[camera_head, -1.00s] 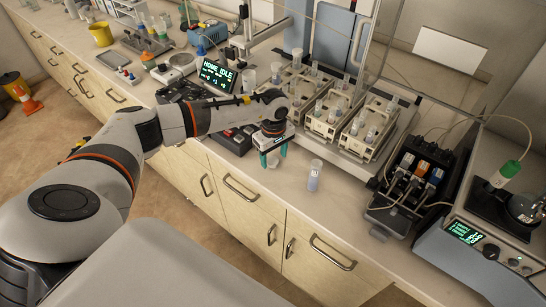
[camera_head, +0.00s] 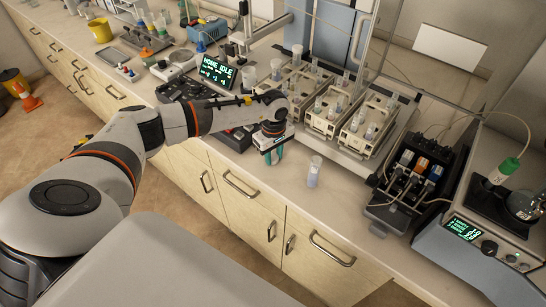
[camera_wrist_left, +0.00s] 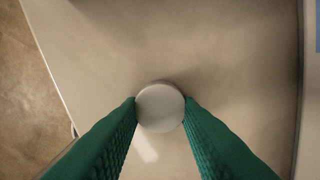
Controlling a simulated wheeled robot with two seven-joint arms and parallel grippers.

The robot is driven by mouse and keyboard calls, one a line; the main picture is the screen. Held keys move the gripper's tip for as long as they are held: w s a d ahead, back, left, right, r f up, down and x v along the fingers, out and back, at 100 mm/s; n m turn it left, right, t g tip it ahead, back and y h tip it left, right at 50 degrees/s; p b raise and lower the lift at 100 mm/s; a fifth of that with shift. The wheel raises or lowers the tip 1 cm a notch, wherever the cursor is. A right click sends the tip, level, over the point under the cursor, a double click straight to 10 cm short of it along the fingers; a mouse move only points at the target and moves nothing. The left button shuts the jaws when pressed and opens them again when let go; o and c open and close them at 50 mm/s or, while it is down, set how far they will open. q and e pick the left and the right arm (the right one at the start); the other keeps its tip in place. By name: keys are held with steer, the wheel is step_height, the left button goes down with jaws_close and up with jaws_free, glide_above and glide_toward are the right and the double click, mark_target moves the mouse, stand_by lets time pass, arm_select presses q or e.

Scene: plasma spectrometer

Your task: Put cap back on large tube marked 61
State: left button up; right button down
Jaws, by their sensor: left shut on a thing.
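A large clear tube (camera_head: 314,172) with a pale label or contents stands upright on the bench near its front edge, just right of my left gripper. Its marking is too small to read. My left gripper (camera_head: 273,158) points down above the bench, left of the tube and apart from it. In the left wrist view, its green fingers (camera_wrist_left: 161,101) are shut on a round pale cap (camera_wrist_left: 160,108), seen from above. The cap's underside is hidden. My right gripper is not in view.
White racks (camera_head: 330,115) with several tubes stand behind the gripper and tube. A black device with coloured blocks (camera_head: 413,172) stands to the right. A lit screen (camera_head: 217,73) stands behind my arm. The bench strip around the tube is clear.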

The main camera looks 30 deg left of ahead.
mark_target(274, 158)
arm_select(q)
steer(key=shift+r, duration=0.1)
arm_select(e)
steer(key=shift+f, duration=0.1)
